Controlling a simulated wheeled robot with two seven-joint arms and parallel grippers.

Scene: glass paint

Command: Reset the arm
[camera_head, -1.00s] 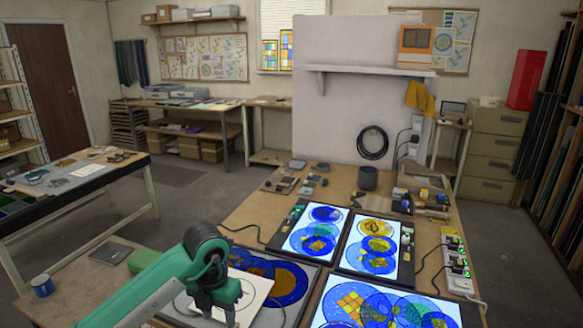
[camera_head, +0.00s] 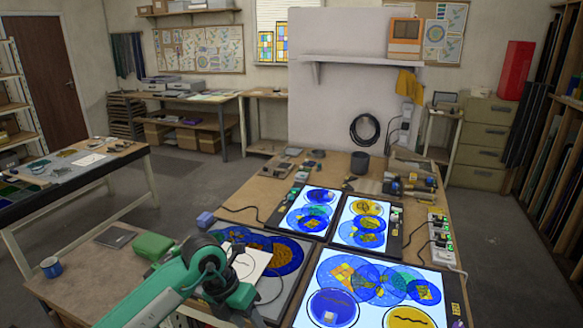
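My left arm, green with a dark wrist joint, comes in from the lower left in the head view. Its gripper end (camera_head: 247,312) runs down to the bottom edge, over or beside the board with blue glass circles; whether the fingers are open or shut cannot be made out. No object shows clearly in it. My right arm and gripper are out of view. The large lit panel (camera_head: 451,276) with blue and yellow glass circles lies at the front right of the bench. Two smaller lit panels (camera_head: 316,213) (camera_head: 366,222) lie behind it.
A blue mug (camera_head: 51,267), a green block (camera_head: 152,246) and a dark flat tablet (camera_head: 115,237) lie left of my arm. A power strip (camera_head: 440,241) with cables runs along the right edge. A dark cup (camera_head: 360,162) and tools stand at the back.

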